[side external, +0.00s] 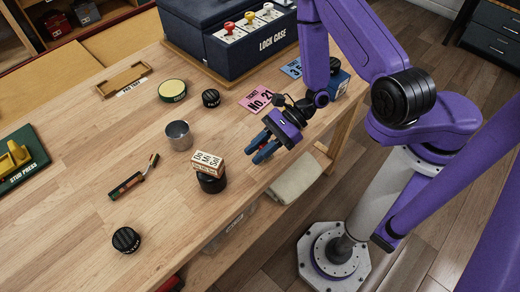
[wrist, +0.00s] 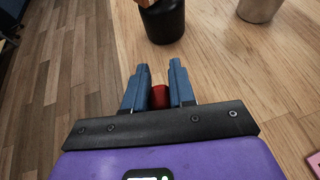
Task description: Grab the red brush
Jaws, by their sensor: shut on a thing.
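My gripper (side external: 262,150) is above the table's front right edge in the side view. Its blue fingers also show in the wrist view (wrist: 158,78), closed on a small red thing (wrist: 159,96). A small brush-like tool (side external: 126,186) with a dark handle, an orange-red patch and a bristled-looking end lies on the table left of the metal cup, apart from my gripper.
A black jar (side external: 212,184) with a lettered wooden block (side external: 207,162) on top stands left of my gripper. A metal cup (side external: 179,136), a black knob (side external: 126,240), a yellow-topped tin (side external: 172,91) and a blue lock case (side external: 240,50) are on the table. The centre-left tabletop has free room.

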